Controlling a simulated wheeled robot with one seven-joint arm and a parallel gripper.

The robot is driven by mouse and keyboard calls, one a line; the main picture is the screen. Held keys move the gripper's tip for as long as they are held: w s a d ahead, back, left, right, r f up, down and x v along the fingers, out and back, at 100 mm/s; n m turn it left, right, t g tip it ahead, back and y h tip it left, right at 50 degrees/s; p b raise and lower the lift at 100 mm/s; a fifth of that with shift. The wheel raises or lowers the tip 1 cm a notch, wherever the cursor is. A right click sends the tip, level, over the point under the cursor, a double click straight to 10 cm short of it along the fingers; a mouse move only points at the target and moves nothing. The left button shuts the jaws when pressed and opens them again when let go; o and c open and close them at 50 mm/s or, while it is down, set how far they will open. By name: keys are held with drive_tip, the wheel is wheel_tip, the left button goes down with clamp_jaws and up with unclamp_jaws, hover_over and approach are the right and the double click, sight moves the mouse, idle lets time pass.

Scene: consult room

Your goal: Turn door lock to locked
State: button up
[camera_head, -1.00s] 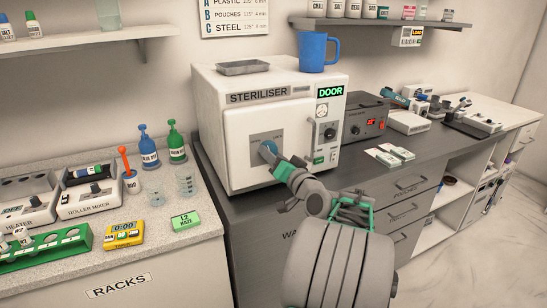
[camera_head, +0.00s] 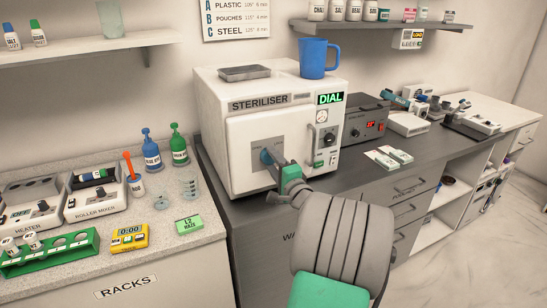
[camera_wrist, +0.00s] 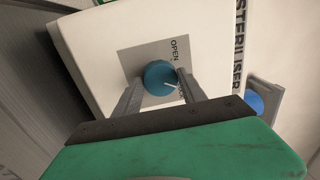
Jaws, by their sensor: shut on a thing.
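The steriliser (camera_head: 235,130) is a white box on the dark counter, and its door is shut. The door lock is a blue round knob (camera_head: 265,156) on a grey plate on that door. In the wrist view, my gripper (camera_wrist: 160,88) has a finger on each side of the blue knob (camera_wrist: 157,74) and is shut on it. The knob's white pointer line slants to the lower right, away from the word OPEN and towards a label partly hidden by a finger. The steriliser's small display (camera_head: 330,98) reads DIAL in green. My gripper (camera_head: 269,162) partly covers the knob in the head view.
A blue mug (camera_head: 314,58) and a grey tray (camera_head: 245,73) stand on the steriliser. A black dial (camera_head: 327,135) is right of the door. A red-display unit (camera_head: 362,126) stands further right. Bottles and a tube rack (camera_head: 50,252) are on the left counter.

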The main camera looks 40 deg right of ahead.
drive_tip(key=shift+r+m+p, duration=0.1)
drive_tip(key=shift+m+p, duration=0.6)
drive_tip(key=shift+m, duration=0.6)
drive_tip(key=shift+h, duration=0.3)
drive_tip(key=o, duration=1.4)
drive_tip(key=shift+c, duration=0.2)
drive_tip(key=b+v, duration=0.1)
drive_tip(key=v, duration=0.6)
drive_tip(key=shift+s+a+b, duration=0.15)
drive_tip(key=shift+s+b, duration=0.2)
drive_tip(key=shift+s, duration=0.05)
